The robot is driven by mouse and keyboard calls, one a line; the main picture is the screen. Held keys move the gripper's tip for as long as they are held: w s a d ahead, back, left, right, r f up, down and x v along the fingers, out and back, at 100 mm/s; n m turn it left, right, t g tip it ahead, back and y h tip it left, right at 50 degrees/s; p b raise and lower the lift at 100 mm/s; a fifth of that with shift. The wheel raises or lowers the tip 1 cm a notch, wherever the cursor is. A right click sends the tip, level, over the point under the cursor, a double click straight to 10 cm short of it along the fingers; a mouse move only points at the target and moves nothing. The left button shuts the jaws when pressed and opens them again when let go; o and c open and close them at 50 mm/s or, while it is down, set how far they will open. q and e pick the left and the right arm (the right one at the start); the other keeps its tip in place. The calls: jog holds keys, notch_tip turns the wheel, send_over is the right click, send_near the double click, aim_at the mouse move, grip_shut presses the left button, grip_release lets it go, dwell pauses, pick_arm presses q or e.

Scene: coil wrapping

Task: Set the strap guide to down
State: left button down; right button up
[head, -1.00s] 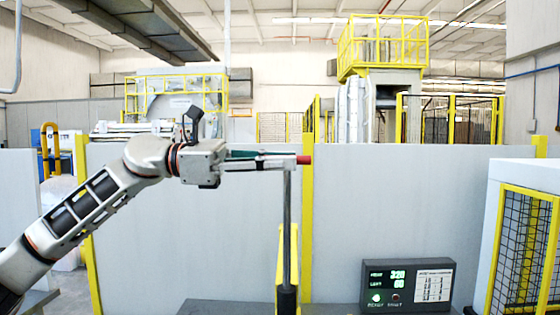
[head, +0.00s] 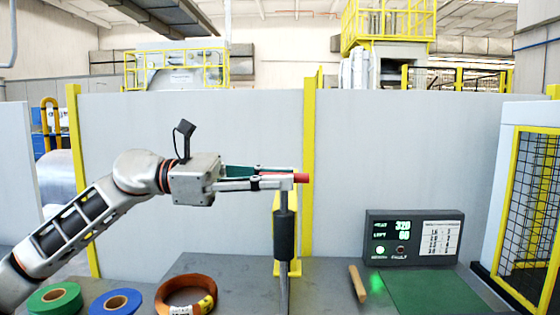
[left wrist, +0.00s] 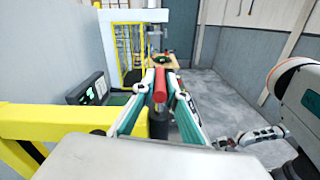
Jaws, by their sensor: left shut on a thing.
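The strap guide is a thin upright rod with a dark sleeve (head: 285,235) and a short head with a red grip (head: 301,178) on top. It stands in front of a yellow bracket (head: 279,207). My left gripper (head: 288,180) is level and shut on the guide's head, with the red tip sticking out past the fingers. In the left wrist view the red grip (left wrist: 160,84) sits between the two fingers. A short length of rod shows between head and sleeve. In the left wrist view, what looks like my right gripper (left wrist: 258,136) is small at the right; its jaws are unclear.
A control box (head: 412,238) with green digits and a lit green lamp stands right of the guide. A wooden-handled thing (head: 358,284) and green mat (head: 432,293) lie before it. Green (head: 54,298), blue (head: 116,302) and orange-brown (head: 170,286) coils lie at front left.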

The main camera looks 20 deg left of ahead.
aim_at(276, 212)
pick_arm(q)
notch_tip(276, 212, down, 4)
jog(key=shift+w+r+b, duration=0.15)
jog(key=shift+b, duration=0.5)
jog(key=shift+f, duration=0.2)
jog(key=c, duration=2)
grip_release()
jog(key=shift+c, duration=0.2)
jog(key=shift+r, duration=0.1)
jog(key=shift+a, duration=0.1)
jog(key=v, duration=1.2)
